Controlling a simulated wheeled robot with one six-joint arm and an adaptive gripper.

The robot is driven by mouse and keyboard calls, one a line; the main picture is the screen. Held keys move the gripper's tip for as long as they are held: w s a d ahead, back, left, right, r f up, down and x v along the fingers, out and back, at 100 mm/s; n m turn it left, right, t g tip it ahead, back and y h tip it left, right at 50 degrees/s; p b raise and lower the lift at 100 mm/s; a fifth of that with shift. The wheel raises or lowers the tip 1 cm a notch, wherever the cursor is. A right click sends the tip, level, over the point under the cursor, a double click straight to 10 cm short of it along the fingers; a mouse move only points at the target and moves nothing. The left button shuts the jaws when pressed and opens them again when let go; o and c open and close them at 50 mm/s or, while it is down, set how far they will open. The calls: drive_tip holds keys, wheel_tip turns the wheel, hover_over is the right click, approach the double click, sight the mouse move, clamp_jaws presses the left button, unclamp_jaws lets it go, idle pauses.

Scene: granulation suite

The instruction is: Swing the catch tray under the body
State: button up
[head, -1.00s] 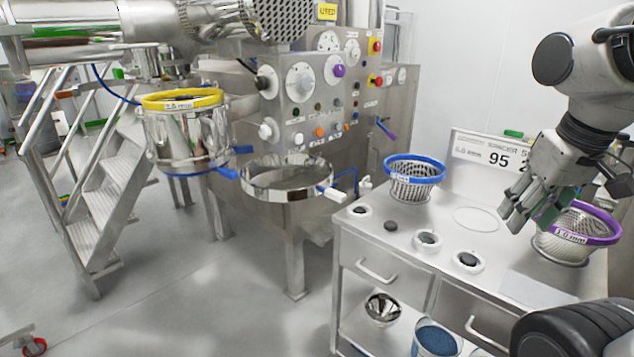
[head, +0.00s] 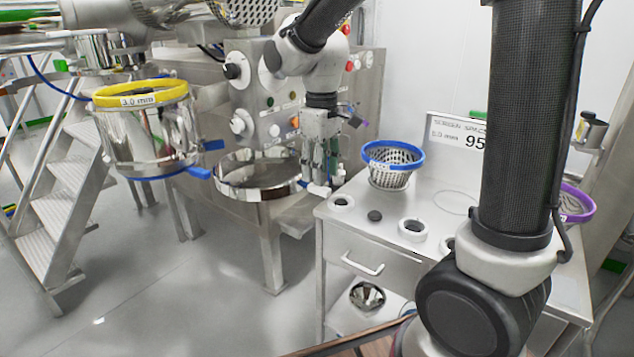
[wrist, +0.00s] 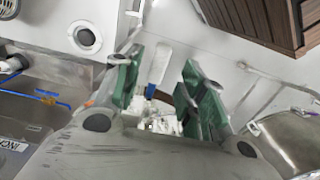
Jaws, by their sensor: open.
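The catch tray (head: 258,188) is a round, shallow steel pan with a short white handle (head: 318,190) on its right. It sits out to the right of the steel body (head: 150,140), which has a yellow ring marked 3.0 mm and blue clamps. My gripper (head: 322,178) points down at the handle, its fingers close around or just beside it; I cannot tell if they touch. In the wrist view the green-padded fingers (wrist: 163,72) are spread, with a pale handle-like piece (wrist: 161,64) between them. Part of a round steel pan shows at right (wrist: 292,140).
A steel cart (head: 335,235) stands at right with a blue-rimmed basket (head: 391,170), a purple-rimmed one (head: 575,203) and white rings. The control panel (head: 262,100) is close behind my gripper. Steel steps (head: 55,215) stand left. The floor in front is clear.

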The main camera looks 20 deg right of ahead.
drive_tip(key=shift+d+f, duration=0.1)
drive_tip(key=shift+f, duration=1.8)
drive_tip(key=shift+c, duration=0.2)
clamp_jaws()
